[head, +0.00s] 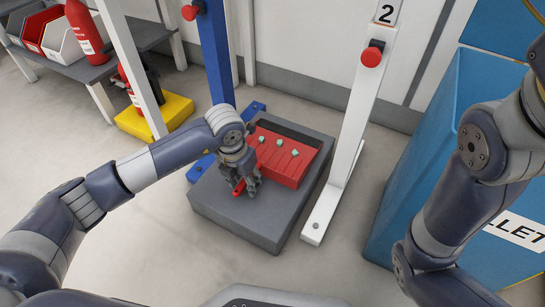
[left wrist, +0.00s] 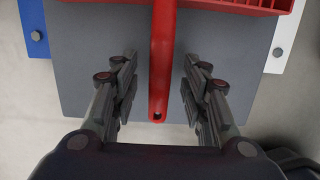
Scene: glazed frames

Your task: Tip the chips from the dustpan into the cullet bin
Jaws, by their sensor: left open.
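The red dustpan (head: 283,166) lies on a low grey block (head: 278,230), with a few small pale chips (head: 279,142) in its pan. Its handle points toward my left gripper (head: 247,186). In the left wrist view, the red handle (left wrist: 162,60) runs down between the two fingers of my left gripper (left wrist: 158,88). The fingers are open, with a gap on both sides of the handle. The blue cullet bin (head: 410,185) stands at the right, partly behind my right arm. My right gripper is out of view.
A white post (head: 350,130) with a red knob stands between the block and the bin. A blue post (head: 215,60) stands behind the block at left. A yellow block (head: 165,115) and a grey bench (head: 90,70) are further left. Floor in front is clear.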

